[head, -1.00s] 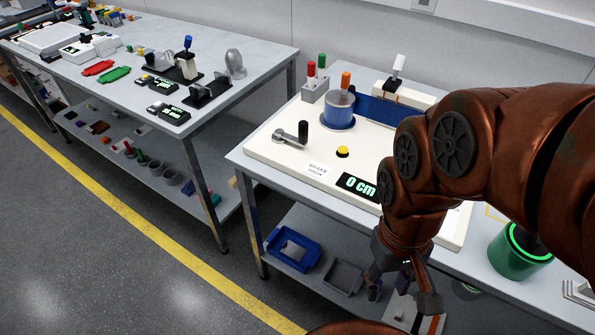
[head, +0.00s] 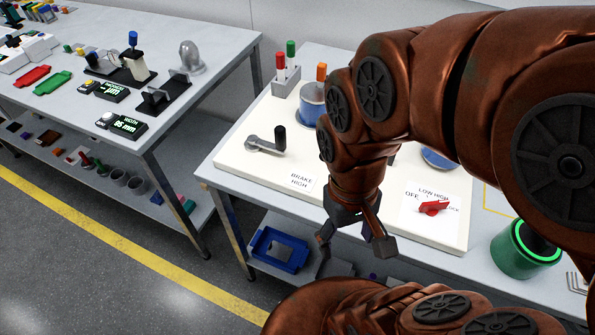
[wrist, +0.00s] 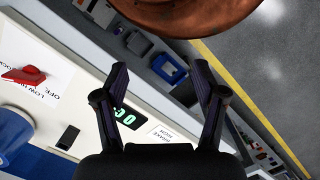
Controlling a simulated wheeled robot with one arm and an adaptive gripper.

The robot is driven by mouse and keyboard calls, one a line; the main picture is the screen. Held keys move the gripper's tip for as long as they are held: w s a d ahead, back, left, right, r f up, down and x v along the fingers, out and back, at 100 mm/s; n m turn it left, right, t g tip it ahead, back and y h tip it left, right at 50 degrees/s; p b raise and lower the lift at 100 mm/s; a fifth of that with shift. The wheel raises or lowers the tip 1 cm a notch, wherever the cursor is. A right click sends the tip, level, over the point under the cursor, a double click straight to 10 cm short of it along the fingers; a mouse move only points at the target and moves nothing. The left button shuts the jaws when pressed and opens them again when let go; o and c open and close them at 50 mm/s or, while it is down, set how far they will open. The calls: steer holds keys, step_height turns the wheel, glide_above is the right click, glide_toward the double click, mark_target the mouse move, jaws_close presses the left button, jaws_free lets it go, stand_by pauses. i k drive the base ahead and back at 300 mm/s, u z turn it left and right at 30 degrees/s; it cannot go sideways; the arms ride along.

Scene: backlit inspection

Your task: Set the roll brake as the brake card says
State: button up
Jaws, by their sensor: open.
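The brake card (head: 301,181), a white label reading "BRAKE HIGH", lies on the cream panel (head: 240,172). It also shows in the wrist view (wrist: 168,134). A red switch knob (head: 433,208) sits on a white plate at the panel's right, marked OFF, LOW, HIGH and LOCK. It also shows in the wrist view (wrist: 24,75) at the far left. I cannot tell which mark it points at. My gripper (head: 353,246) is open and empty over the panel's front edge, left of the knob. In the wrist view its fingers (wrist: 160,72) are apart, touching nothing.
A black-handled crank (head: 268,143) and a blue roll (head: 311,100) stand on the panel. A lit display (wrist: 128,117) shows between the fingers' bases. A green cylinder (head: 524,248) stands to the right. A blue tray (head: 279,250) is on the shelf below.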

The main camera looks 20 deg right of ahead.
mark_target(431, 208)
steer(key=z, duration=2.05)
steer(key=k, duration=0.85)
steer(key=u, duration=1.25)
steer(key=i, duration=0.5)
steer(key=z, duration=0.05)
